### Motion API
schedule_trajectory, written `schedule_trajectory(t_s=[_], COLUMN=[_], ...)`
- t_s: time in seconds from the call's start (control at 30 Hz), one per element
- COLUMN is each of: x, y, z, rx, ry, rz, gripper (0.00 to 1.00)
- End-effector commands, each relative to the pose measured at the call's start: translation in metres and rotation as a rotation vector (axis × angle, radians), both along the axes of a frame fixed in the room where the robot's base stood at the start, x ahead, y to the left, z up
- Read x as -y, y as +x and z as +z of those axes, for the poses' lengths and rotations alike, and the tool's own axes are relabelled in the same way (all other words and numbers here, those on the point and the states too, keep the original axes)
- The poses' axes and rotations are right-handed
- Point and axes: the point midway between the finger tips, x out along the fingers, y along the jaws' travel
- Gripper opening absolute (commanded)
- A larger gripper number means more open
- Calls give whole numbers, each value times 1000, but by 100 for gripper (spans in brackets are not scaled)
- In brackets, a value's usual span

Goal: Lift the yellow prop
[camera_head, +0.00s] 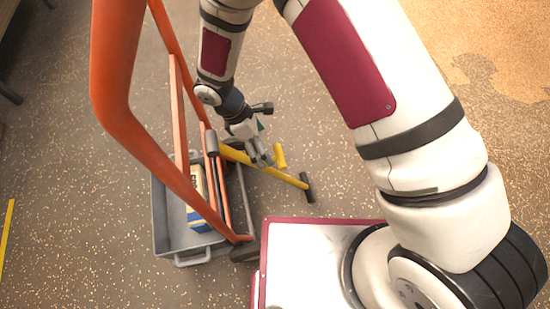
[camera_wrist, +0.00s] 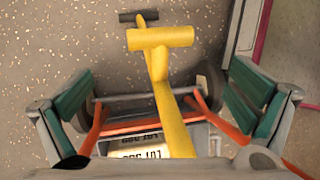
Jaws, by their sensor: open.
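The yellow prop (camera_head: 288,177) is a slim yellow bar with a short yellow cross handle and a dark end piece. In the head view it slants out from the orange frame, its dark end towards the lower right. In the wrist view the yellow prop (camera_wrist: 167,105) runs up the middle between my fingers. My gripper (camera_head: 258,157) is above the prop, close to the frame. In the wrist view my gripper (camera_wrist: 158,108) is open, with a green-padded finger on each side of the bar and visible gaps.
The orange frame (camera_head: 122,100) stands around a grey tray (camera_head: 172,240) on the floor. A yellow, white and blue box (camera_head: 197,195) with printed text lies in the tray. A dark wheel (camera_head: 244,252) sits by the tray. The speckled floor (camera_head: 330,150) right of the prop is clear.

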Motion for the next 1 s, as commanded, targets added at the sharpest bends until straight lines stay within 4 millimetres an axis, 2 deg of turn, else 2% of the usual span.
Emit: schedule_trajectory(t_s=[0.03, 0.2, 0.4, 0.6, 0.87, 0.9, 1.0], x=[4, 18, 29, 34, 34, 34, 34], y=[-1, -4, -6, -7, -7, -7, -7], z=[-12, -42, -68, -78, -78, -78, -78], rx=[-2, -2, 0, 1, 1, 1, 1], ry=[0, -1, 0, 1, 1, 1, 1], rz=[-1, 0, 0, 0, 0, 0, 0], gripper=[100, 100, 100, 100, 100, 98, 75])
